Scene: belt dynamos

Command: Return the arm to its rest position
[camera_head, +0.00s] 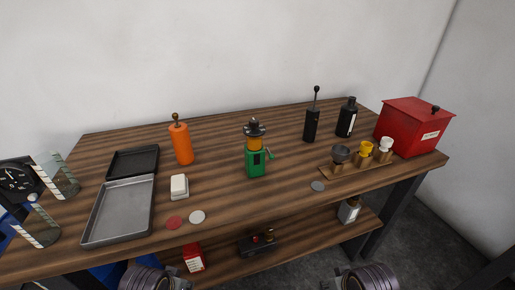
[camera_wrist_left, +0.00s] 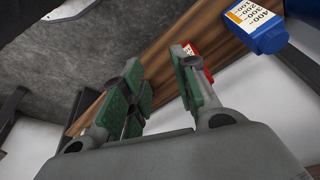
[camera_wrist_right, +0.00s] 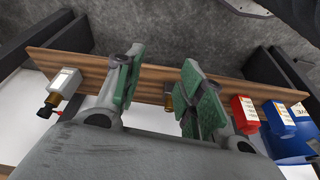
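My left gripper (camera_wrist_left: 162,88) is open in the left wrist view, with nothing between its green-padded fingers. My right gripper (camera_wrist_right: 164,86) is open in the right wrist view, also with nothing between its fingers. Neither gripper's fingers show in the head view; only my arm links show at its bottom edge, left and right of centre, in front of the table. A green device with an orange band and dark top (camera_head: 257,150) stands upright mid-table, apart from both arms.
The wooden table (camera_head: 215,150) holds an orange grinder (camera_head: 181,143), a grey tray (camera_head: 121,210), a white block (camera_head: 179,187), black bottles, a cup rack (camera_head: 352,170) and a red box (camera_head: 412,124). A lower shelf (camera_head: 295,252) carries smaller items, including a red container (camera_head: 193,258).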

